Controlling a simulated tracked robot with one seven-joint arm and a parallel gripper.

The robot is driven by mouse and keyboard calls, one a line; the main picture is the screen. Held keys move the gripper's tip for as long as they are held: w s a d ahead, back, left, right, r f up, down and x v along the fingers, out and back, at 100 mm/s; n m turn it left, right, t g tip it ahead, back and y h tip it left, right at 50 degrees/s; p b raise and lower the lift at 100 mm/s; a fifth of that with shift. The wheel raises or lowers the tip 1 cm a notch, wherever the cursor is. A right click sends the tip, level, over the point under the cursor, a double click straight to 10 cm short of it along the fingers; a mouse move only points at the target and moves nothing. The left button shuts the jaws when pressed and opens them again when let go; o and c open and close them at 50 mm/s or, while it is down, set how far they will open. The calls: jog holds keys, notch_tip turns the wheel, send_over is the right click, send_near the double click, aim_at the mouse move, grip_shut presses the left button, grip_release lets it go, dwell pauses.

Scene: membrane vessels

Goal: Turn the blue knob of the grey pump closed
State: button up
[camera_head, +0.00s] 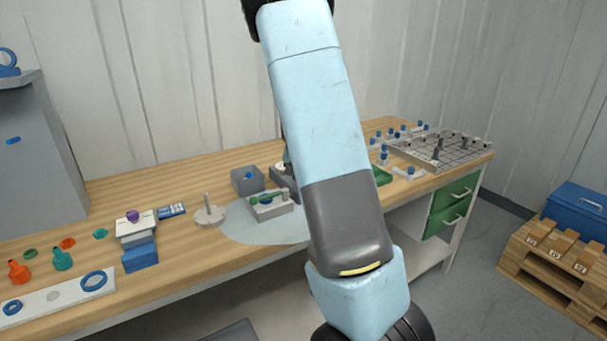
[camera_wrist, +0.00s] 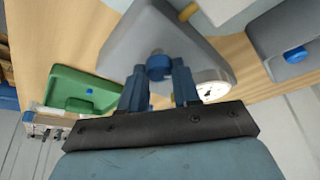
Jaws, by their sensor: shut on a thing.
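In the wrist view, the grey pump (camera_wrist: 150,35) shows as a sloped grey body with a white round gauge (camera_wrist: 213,86) on its side. Its blue knob (camera_wrist: 158,64) sits between the two dark blue fingers of my gripper (camera_wrist: 158,76), which is shut on it. The knob's turn angle cannot be told. In the head view, my arm hides the gripper and the knob; only a grey edge beside the arm shows there.
A second grey box (camera_wrist: 285,40) with its own blue knob (camera_wrist: 295,55) stands close by, at right in the wrist view. A green tray (camera_wrist: 82,90) lies on the other side. The wooden bench (camera_head: 150,185) holds several small vessels and parts.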

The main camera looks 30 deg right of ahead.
jog(key=m+g+h, duration=0.1)
jog(key=m, duration=0.3)
jog(key=shift+w+a, duration=0.15)
jog(key=shift+w+a+m+g+h, duration=0.15)
jog(key=shift+m+g, duration=0.25)
jog(key=shift+m, duration=0.65)
jog(key=shift+s+d+m+g+h, duration=0.1)
jog(key=shift+m+g+h, duration=0.25)
jog(key=shift+m, duration=0.7)
jog(key=shift+a, duration=0.1)
jog(key=o, duration=1.1)
jog(key=shift+c, duration=0.2)
jog(key=shift+r, duration=0.1)
jog(key=v, duration=1.3)
jog(key=shift+w+r, duration=0.2)
jog(key=shift+r, duration=0.05)
